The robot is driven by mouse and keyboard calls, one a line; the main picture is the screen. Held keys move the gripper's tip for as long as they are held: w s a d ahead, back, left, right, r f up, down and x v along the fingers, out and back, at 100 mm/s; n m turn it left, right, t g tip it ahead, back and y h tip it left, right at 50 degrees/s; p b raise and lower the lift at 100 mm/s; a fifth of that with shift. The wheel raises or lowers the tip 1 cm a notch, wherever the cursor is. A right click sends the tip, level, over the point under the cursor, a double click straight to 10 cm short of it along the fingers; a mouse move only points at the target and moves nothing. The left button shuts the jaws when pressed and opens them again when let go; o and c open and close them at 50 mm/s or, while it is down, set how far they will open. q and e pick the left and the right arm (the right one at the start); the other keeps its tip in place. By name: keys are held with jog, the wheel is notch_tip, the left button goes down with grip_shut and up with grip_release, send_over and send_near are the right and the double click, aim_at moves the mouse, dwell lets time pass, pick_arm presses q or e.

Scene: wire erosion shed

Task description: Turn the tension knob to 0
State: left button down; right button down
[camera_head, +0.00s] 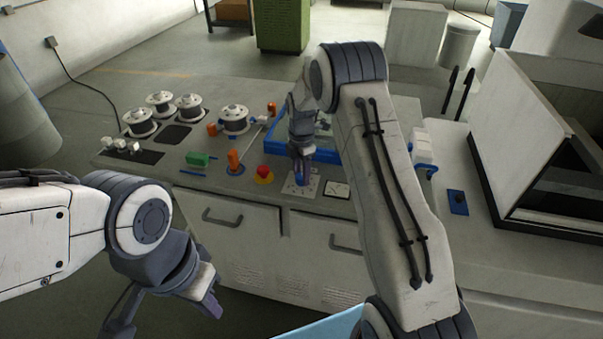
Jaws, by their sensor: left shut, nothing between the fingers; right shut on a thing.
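A pale dial plate with dark marks (312,188) lies on the front part of the bench top. My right gripper (301,172) reaches down onto it from above and is shut on the knob there. The fingers hide most of the knob, and I cannot read which number it points to. My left gripper (210,303) is shut and empty, low in front of the bench and well away from the dial.
A red mushroom button (264,173), an orange lever (235,160) and a green block (198,160) stand left of the dial. A white gauge plate (337,190) lies to its right. Several wire spools (235,119) and a blue-framed tank (327,155) are behind.

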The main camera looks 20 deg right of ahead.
aim_at(301, 176)
jog(key=shift+c, duration=1.8)
grip_release()
jog(key=shift+a+r, duration=0.1)
notch_tip(301, 176, up, 10)
jog(key=b, duration=0.2)
jog(key=shift+r, duration=0.25)
